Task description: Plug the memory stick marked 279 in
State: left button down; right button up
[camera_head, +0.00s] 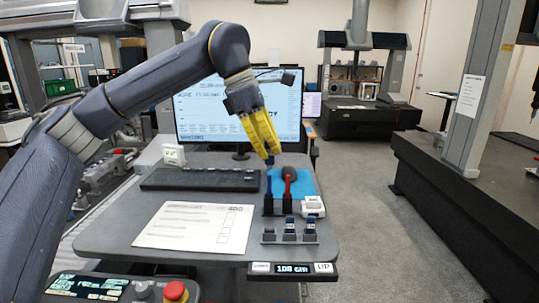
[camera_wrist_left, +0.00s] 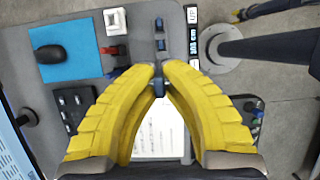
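My left gripper (camera_head: 269,158) hangs above the desk, near the pen stand. In the left wrist view its yellow fingertips (camera_wrist_left: 158,80) are closed on a small dark blue piece, which looks like a memory stick (camera_wrist_left: 159,88). The stick's marking cannot be read. Two blue-topped memory sticks, a middle one (camera_head: 290,226) and a right one (camera_head: 310,226), stand in a small grey rack (camera_head: 290,241) near the desk's front edge. Their labels are too small to read. A white box (camera_head: 313,206), possibly the socket unit, sits behind the rack.
A stand with blue and red handles (camera_head: 288,190) rises below the gripper, beside a black mouse on a blue mat (camera_head: 307,184). A keyboard (camera_head: 200,179), a printed sheet (camera_head: 195,227) and a monitor (camera_head: 215,105) occupy the desk. A red button (camera_head: 175,291) is at the front left.

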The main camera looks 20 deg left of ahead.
pick_arm(q)
jog(key=shift+r, duration=0.1)
dwell(0.4)
jog(key=shift+r, duration=1.65)
jog(key=shift+f, duration=0.1)
